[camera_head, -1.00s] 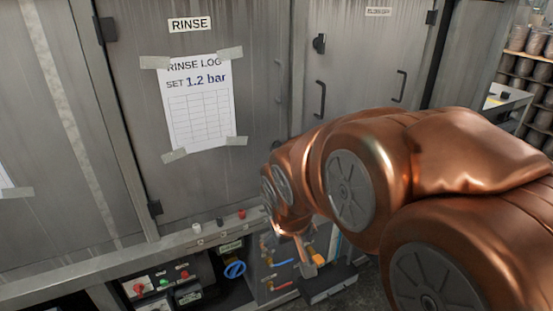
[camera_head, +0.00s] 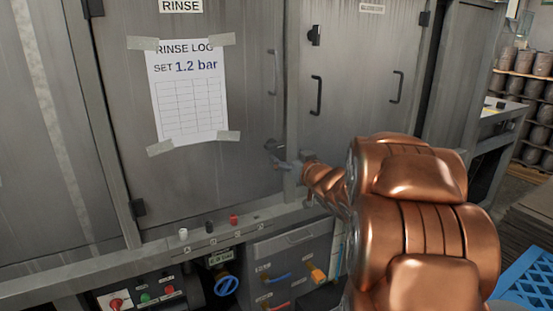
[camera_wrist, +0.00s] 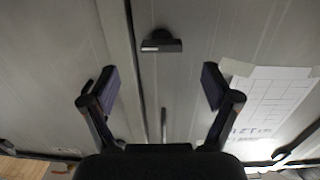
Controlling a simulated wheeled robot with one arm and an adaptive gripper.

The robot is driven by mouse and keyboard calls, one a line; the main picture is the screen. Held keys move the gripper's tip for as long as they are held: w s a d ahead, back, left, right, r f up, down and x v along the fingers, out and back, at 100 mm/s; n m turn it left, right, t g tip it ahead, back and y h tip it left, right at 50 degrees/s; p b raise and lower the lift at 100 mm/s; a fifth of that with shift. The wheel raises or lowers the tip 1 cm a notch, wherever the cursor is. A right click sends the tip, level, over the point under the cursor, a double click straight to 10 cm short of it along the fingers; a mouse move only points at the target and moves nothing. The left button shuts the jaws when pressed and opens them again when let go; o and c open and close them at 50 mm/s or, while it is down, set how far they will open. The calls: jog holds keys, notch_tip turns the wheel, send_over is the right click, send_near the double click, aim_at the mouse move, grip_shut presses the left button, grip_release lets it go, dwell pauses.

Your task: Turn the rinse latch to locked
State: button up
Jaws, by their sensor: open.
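In the wrist view the dark latch (camera_wrist: 161,43) sits on the grey door beside the door post, its broad bar lying crosswise with a pale mark at one end. My gripper (camera_wrist: 160,88) is open and empty, its two fingers apart, with the latch ahead between their lines and not touched. In the head view my gripper (camera_head: 282,160) is at the right edge of the RINSE door (camera_head: 240,110), below its handle.
The taped rinse log (camera_head: 188,95) is on the door, left of my gripper. A neighbouring door with a black latch (camera_head: 314,36) and handles is to the right. Below are a ledge with small knobs (camera_head: 209,227), a blue valve wheel (camera_head: 227,286) and a drawer front (camera_head: 290,262).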

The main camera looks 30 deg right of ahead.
aim_at(276, 147)
jog(key=shift+t+y, duration=0.3)
jog(key=shift+t, duration=0.1)
jog(key=shift+w+d+b, duration=0.2)
jog(key=shift+w, duration=1.8)
jog(key=shift+w+d+b, duration=0.2)
jog(key=shift+w, duration=1.75)
jog(key=c, duration=1.1)
jog(key=shift+c, duration=0.2)
